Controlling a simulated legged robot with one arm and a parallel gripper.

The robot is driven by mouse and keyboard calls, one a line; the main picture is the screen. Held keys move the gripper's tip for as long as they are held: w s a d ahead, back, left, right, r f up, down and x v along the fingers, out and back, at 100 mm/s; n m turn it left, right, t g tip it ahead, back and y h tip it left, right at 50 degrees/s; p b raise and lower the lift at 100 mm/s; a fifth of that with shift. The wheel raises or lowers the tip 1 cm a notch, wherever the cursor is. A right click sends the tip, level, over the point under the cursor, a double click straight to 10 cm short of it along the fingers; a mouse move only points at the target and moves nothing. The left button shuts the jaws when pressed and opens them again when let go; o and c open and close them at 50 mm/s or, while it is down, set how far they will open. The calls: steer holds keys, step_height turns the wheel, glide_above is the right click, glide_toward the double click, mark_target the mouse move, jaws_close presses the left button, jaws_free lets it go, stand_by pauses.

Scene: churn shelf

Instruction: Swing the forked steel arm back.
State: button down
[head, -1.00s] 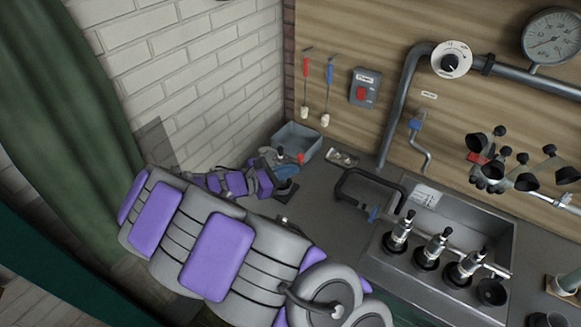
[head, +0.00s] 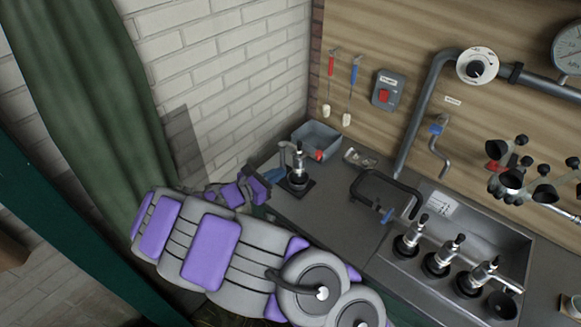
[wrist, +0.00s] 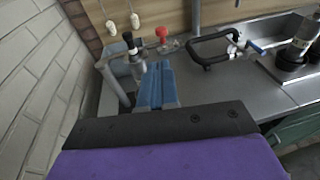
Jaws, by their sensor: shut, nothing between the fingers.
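A small stand with a black base (head: 297,188) is at the counter's left end. A steel cylinder with a black top (head: 298,160) stands upright on it, with a bent grey steel arm (head: 283,153) at its left. This seems to be the forked steel arm; the fork is too small to make out. In the wrist view the grey arm (wrist: 114,82) and the cylinder (wrist: 132,50) show just left of and beyond my gripper (wrist: 158,68). My gripper's blue fingers are together and empty. In the head view my gripper (head: 262,194) is left of the stand, partly hidden by my wrist.
A grey bin (head: 318,138) stands behind the stand, near the brick wall (head: 215,70). A black-framed clamp (head: 385,188) lies to the right, before the sink (head: 470,230) with several black-and-steel cups. A green curtain (head: 95,100) hangs at left.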

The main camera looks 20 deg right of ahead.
mark_target(316, 155)
steer(key=b+x, duration=0.2)
steer(key=x, duration=1.1)
steer(key=shift+d+b, duration=0.2)
steer(key=shift+b, duration=0.1)
steer(key=shift+d, duration=0.15)
